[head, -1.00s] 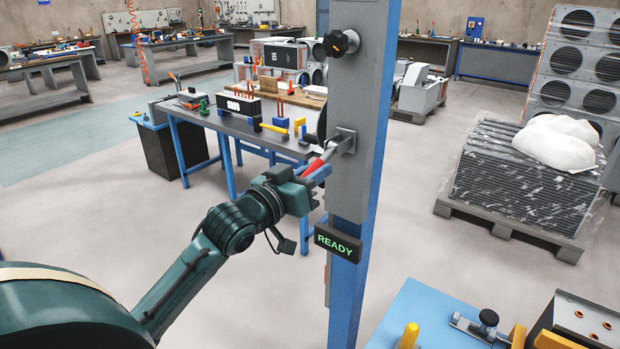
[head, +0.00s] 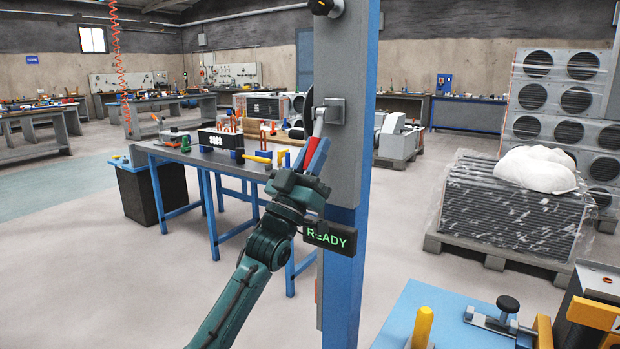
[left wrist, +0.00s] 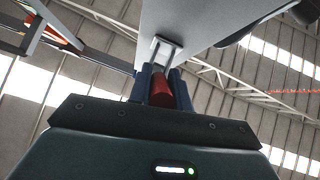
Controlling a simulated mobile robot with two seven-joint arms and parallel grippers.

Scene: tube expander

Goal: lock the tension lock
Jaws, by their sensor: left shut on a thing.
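The tension lock shows as a lever with a metal shank (head: 319,124) and a red handle (head: 311,147), mounted on a square plate (head: 336,110) on the grey post. The lever hangs steeply down, slightly to the left. My left gripper (head: 316,154) is shut on the red handle from below, its blue fingers on either side. In the left wrist view the red handle (left wrist: 161,90) sits between the fingers, with the shank rising to the post. The fingers partly hide the handle. My right gripper is not in view.
A grey and blue post (head: 350,190) stands beside my left arm, with a READY display (head: 330,238) just below the gripper. A workbench (head: 175,150) with tools stands behind. A blue table (head: 440,315) is at lower right. Open floor lies left.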

